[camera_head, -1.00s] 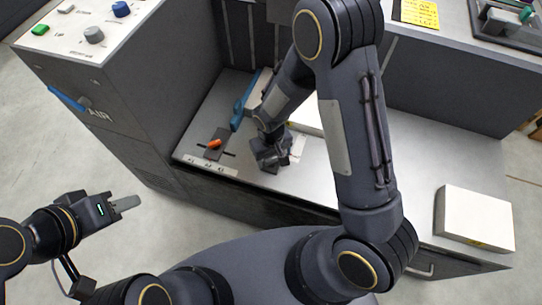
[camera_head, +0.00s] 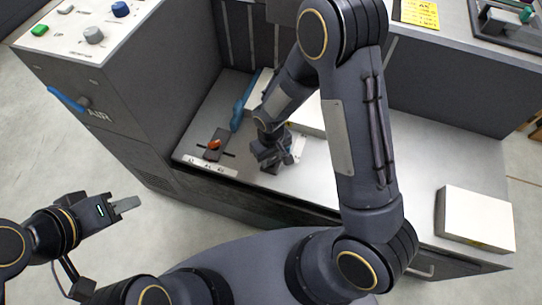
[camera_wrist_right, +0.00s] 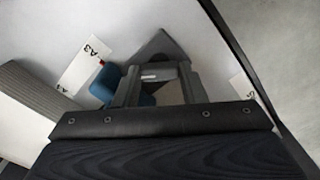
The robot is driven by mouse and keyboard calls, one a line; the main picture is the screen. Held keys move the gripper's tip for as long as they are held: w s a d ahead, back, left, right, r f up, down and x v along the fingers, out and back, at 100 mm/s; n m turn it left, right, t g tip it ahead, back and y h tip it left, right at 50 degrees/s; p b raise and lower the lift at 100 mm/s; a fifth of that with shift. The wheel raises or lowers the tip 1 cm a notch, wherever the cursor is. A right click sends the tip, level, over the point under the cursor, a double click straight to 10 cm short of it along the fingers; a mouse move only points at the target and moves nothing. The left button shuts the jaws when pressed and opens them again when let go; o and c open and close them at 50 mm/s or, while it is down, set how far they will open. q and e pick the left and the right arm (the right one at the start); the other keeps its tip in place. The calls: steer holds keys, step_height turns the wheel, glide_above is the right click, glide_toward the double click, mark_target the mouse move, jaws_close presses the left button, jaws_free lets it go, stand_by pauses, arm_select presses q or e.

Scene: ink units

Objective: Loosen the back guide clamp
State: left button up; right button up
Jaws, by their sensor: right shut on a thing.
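My right gripper (camera_head: 272,158) is low over the metal deck, in front of the paper stack. In the right wrist view its two fingers (camera_wrist_right: 160,82) are shut on the back guide clamp, which is mostly hidden by the fingers and wrist. A blue part of the guide (camera_wrist_right: 110,84) shows beside and between the fingers, near the A3 label (camera_wrist_right: 88,60). A separate orange clamp lever (camera_head: 213,145) sits on a dark plate to the left, apart from the gripper. My left gripper (camera_head: 124,205) is out over the floor, seen edge-on; its opening cannot be told.
A paper stack (camera_head: 308,118) lies behind the right gripper, with a blue guide bar (camera_head: 243,102) to its left. A tall cabinet (camera_head: 95,90) with buttons and knobs bounds the deck on the left. A white block (camera_head: 475,215) sits at the right; the deck between is clear.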

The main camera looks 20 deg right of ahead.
mark_target(271, 160)
steer(key=n, duration=0.4)
steer(key=shift+b, duration=0.3)
steer(key=n, duration=0.8)
steer(key=shift+n+p, duration=0.45)
steer(key=shift+n, duration=1.75)
steer(key=o, duration=1)
step_height(271, 160, up, 8)
steer(key=shift+f+p, duration=0.1)
steer(key=shift+p, duration=1)
